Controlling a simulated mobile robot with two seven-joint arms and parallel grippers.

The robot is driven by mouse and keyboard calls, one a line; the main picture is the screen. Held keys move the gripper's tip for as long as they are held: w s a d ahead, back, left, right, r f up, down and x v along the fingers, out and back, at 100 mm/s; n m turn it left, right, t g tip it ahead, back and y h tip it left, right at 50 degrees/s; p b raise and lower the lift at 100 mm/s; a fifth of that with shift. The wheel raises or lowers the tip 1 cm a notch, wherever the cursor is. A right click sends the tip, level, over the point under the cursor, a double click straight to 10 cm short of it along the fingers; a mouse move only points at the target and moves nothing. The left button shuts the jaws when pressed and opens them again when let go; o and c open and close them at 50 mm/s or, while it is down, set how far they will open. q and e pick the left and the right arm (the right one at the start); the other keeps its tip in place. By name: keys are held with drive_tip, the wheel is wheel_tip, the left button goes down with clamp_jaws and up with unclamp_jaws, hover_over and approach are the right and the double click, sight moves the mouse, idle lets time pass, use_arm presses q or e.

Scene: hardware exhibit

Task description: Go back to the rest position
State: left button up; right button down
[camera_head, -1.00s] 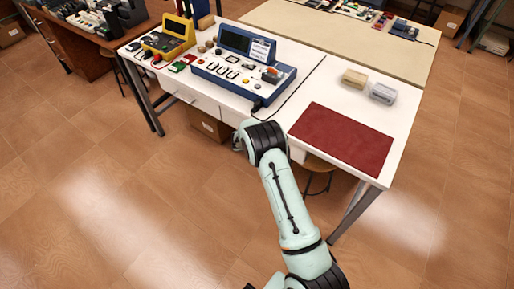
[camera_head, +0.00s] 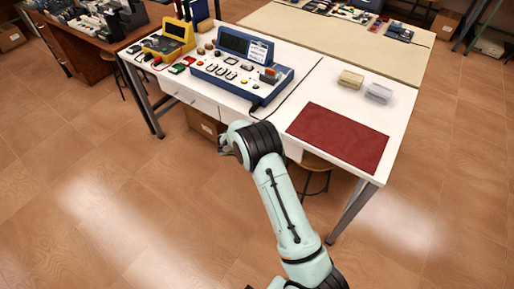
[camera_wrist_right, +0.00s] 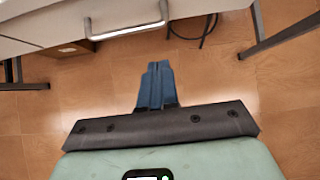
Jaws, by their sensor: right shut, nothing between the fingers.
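My right arm comes up from the bottom of the head view, and its wrist end is in front of the white table (camera_head: 408,101), over the floor. The right gripper's blue fingers (camera_wrist_right: 155,85) show in the right wrist view, shut together and empty, pointing toward the table's front. They cannot be made out in the head view, where the wrist hides them. My left gripper is not in view.
On the table are a blue instrument console (camera_head: 238,70), a yellow device (camera_head: 168,42), a red mat (camera_head: 338,137) and two small blocks. A drawer handle (camera_wrist_right: 127,25) is ahead of the right gripper. A stool (camera_head: 318,163) stands under the table. Open floor lies left.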

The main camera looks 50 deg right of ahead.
drive_tip(key=v, duration=0.5)
drive_tip(key=shift+w+a+r, duration=0.1)
drive_tip(key=shift+a+r, duration=0.15)
drive_tip(key=s+a+f+m+g+y, duration=0.1)
drive_tip(key=s+a+f+m+y, duration=0.35)
drive_tip(key=a+f, duration=0.4)
drive_tip(key=s+a+f+m+g+y, duration=0.1)
drive_tip(key=s+a+f+m+y, duration=0.2)
drive_tip(key=s+a+f, duration=0.45)
drive_tip(key=s+a+f+m+y, duration=0.2)
drive_tip(key=s+a+m, duration=0.5)
drive_tip(key=a, duration=0.2)
drive_tip(key=s+a+f+m+y, duration=0.2)
drive_tip(key=s+a+f+m, duration=0.1)
drive_tip(key=s+a+m, duration=0.5)
drive_tip(key=shift+s+a, duration=0.2)
drive_tip(key=shift+a, duration=0.5)
drive_tip(key=shift+m, duration=0.25)
